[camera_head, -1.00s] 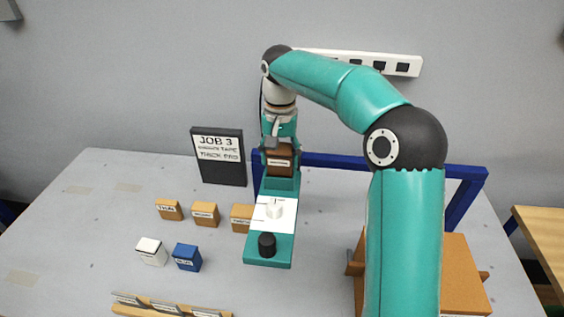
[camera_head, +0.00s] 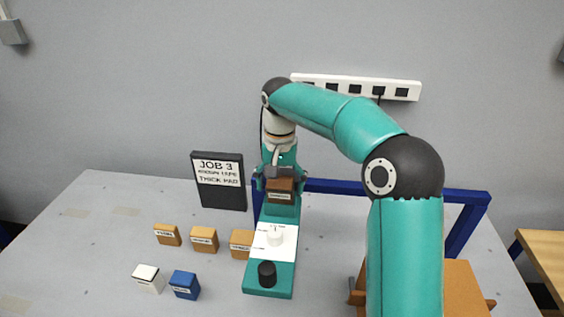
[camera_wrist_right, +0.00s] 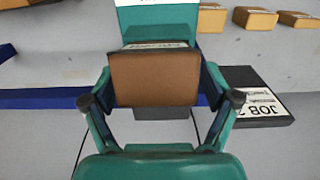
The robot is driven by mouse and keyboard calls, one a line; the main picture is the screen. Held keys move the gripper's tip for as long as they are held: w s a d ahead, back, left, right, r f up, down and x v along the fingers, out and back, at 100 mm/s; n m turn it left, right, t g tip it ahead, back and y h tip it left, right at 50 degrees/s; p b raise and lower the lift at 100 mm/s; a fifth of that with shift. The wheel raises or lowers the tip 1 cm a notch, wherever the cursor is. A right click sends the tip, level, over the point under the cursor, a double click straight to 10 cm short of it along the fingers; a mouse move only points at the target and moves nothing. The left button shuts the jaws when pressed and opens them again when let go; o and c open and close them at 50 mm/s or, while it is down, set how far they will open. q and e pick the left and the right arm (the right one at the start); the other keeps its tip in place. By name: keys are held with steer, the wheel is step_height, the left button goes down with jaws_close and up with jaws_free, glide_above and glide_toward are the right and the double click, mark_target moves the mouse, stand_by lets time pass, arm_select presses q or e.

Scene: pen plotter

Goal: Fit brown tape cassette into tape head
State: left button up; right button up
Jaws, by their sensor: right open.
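The brown tape cassette (camera_head: 281,190) sits at the back end of the teal plotter machine (camera_head: 270,289), where the tape head appears to be. In the right wrist view the cassette (camera_wrist_right: 155,78) shows its plain brown face, with a white label edge above it. My right gripper (camera_head: 280,174) is open around the cassette. In the wrist view its two fingers (camera_wrist_right: 157,88) stand on either side, very close to the cassette's edges. How deep the cassette sits in the head is hidden. My left gripper is in neither view.
Several tan blocks (camera_head: 204,239), a white block (camera_head: 147,279) and a blue block (camera_head: 185,285) lie left of the machine. A black JOB 3 sign (camera_head: 219,183) stands behind them. A blue frame (camera_head: 400,189) runs behind the machine. An orange-brown box (camera_head: 470,285) is at right.

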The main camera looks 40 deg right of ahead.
step_height(320, 180, up, 11)
steer(key=shift+p, duration=0.95)
